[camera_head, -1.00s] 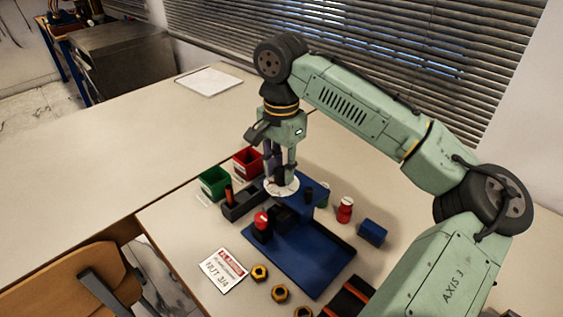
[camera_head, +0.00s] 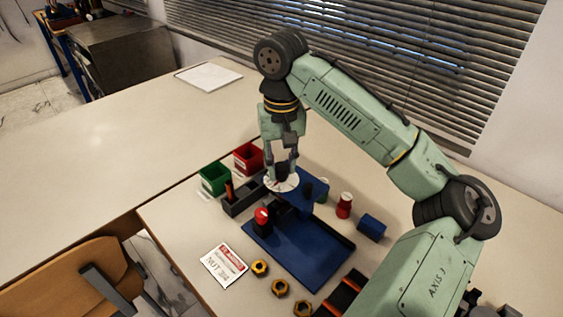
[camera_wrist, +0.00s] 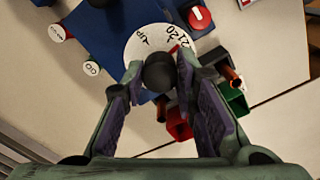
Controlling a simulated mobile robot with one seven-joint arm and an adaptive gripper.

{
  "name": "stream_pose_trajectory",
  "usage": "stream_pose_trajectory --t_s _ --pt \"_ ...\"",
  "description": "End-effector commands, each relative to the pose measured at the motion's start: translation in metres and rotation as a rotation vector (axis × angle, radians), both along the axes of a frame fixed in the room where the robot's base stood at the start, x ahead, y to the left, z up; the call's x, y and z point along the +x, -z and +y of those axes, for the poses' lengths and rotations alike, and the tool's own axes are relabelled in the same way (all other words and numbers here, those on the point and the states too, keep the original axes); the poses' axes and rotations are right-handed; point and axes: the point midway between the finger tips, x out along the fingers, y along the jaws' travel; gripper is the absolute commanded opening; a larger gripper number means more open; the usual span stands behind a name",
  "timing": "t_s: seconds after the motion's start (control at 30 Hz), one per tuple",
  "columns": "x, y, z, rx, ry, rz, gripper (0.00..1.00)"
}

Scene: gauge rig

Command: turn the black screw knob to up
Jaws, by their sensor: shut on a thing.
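The black screw knob (camera_wrist: 158,72) stands up from the centre of a round white dial (camera_wrist: 138,44) in the wrist view. The dial carries printed marks, one reading like "UP" toward its upper left, and a red mark on its right. My gripper (camera_wrist: 157,74) has one finger on each side of the knob and is shut on it. In the head view my gripper (camera_head: 282,176) points down over the white dial (camera_head: 291,187), at the back of the blue rig (camera_head: 300,252); the fingers hide most of the knob there. The knob's exact pointing direction is unclear.
A red bin (camera_head: 247,157), a green bin (camera_head: 213,178) and a dark grey holder (camera_head: 238,206) stand close left of the dial. Brass nuts (camera_head: 280,288) lie in front.

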Motion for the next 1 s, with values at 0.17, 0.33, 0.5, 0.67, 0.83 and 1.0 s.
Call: stream_pose_trajectory --t_s 0.17,0.33,0.5,0.67,0.83,1.0 --pt "0.0003 -0.0006 0.0004 0.002 -0.168 -0.003 0.0" --pt "0.0003 -0.0006 0.0005 0.001 -0.329 -0.003 0.0" --pt "0.0003 -0.0006 0.0005 0.001 -0.491 -0.003 0.0" --pt "0.0003 -0.0006 0.0005 0.001 -0.642 -0.003 0.0" --pt "0.0002 -0.0006 0.0004 0.001 -0.804 -0.002 0.0" --pt "0.0002 -0.0006 0.0004 0.001 -0.964 -0.002 0.0"
